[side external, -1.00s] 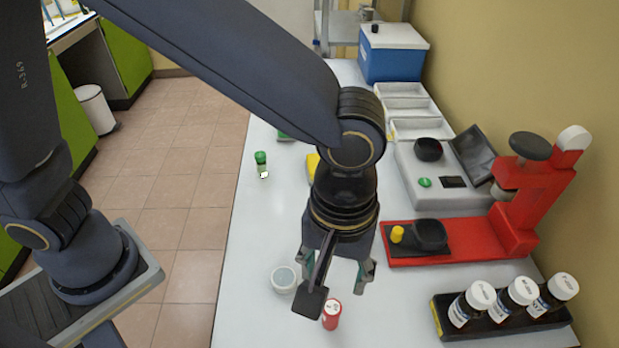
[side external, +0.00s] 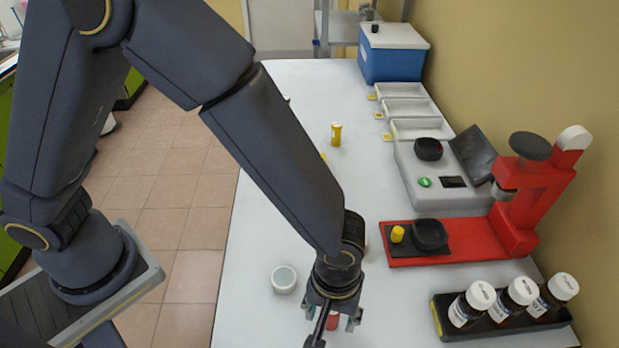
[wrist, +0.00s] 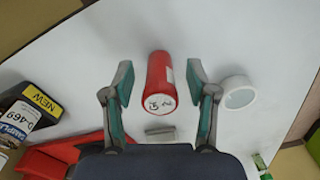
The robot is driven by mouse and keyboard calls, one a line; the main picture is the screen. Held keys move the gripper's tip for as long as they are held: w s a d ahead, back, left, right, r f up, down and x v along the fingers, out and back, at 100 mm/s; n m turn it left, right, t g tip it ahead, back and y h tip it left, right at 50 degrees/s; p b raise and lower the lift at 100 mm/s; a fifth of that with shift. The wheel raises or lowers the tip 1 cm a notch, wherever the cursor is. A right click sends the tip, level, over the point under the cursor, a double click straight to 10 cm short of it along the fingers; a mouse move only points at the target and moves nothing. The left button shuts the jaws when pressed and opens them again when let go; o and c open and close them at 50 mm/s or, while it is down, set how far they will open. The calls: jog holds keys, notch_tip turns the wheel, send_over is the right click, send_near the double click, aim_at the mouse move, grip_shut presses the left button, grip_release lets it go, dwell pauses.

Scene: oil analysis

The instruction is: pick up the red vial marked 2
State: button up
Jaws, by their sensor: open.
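The red vial (wrist: 158,72) stands on the white table. In the wrist view its red side and white end show. Marks on the end are too small to read surely. My gripper (wrist: 160,76) is open, with one finger on each side of the vial and visible gaps between. In the side view my gripper (side external: 331,317) is low over the table, and the red vial (side external: 332,323) is partly hidden behind it.
A small white cup (side external: 284,280) stands left of my gripper. A black rack (side external: 442,319) with labelled bottles (side external: 513,298) and a red stand (side external: 450,243) lie to the right. A yellow vial (side external: 336,134) stands farther back.

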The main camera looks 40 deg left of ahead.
jog(key=c, duration=1)
jog(key=shift+c, duration=0.2)
